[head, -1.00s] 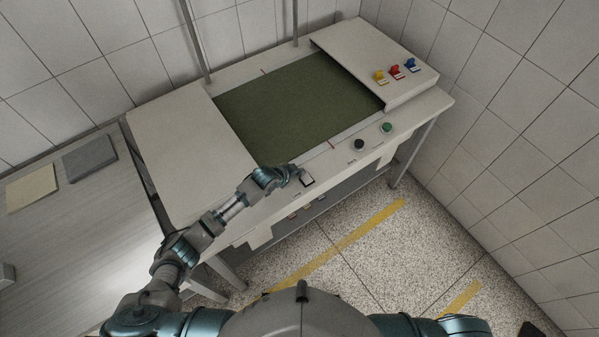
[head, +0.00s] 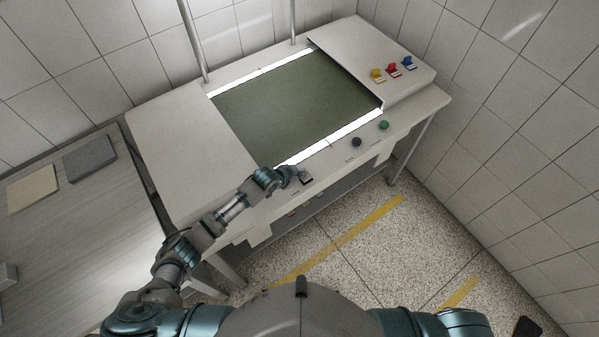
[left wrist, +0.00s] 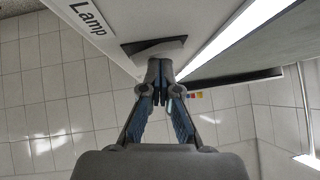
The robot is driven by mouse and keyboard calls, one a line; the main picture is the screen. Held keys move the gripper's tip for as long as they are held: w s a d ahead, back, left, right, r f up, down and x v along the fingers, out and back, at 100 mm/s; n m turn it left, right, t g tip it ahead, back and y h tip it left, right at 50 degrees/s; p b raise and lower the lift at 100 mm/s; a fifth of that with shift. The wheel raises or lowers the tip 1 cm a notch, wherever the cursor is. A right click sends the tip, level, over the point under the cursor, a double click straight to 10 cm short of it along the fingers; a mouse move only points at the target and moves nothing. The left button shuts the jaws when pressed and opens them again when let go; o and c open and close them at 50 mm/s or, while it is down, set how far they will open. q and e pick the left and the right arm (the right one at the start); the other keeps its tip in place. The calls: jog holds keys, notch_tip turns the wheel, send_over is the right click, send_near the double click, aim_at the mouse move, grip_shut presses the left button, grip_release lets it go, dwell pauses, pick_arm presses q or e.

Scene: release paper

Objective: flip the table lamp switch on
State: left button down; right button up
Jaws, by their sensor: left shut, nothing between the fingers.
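The lamp switch (head: 307,181) is a small dark-framed rocker on the front edge of the white table (head: 185,130). In the left wrist view the switch (left wrist: 155,46) sits beside a "Lamp" label (left wrist: 88,18). My left gripper (head: 303,174) is shut and empty, with its fingertips at the switch. In the left wrist view the closed fingertips (left wrist: 160,68) cover part of the switch and look to be against it. Bright white light strips (head: 330,138) glow along the edges of the green panel (head: 295,105). My right gripper is not clearly in view.
A black knob (head: 356,142) and a green button (head: 384,125) sit on the front edge to the right. A grey side table (head: 75,225) stands at the left.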

pick_arm(q)
notch_tip(320, 180, up, 4)
jog(key=p, duration=0.4)
jog(key=shift+w+d+r, duration=0.1)
jog(key=shift+w, duration=0.05)
jog(key=w+a+b+v, duration=0.1)
jog(key=v, duration=0.8)
jog(key=shift+a+r, duration=0.2)
jog(key=shift+a, duration=0.2)
jog(key=shift+s+d, duration=0.1)
jog(key=shift+s, duration=0.1)
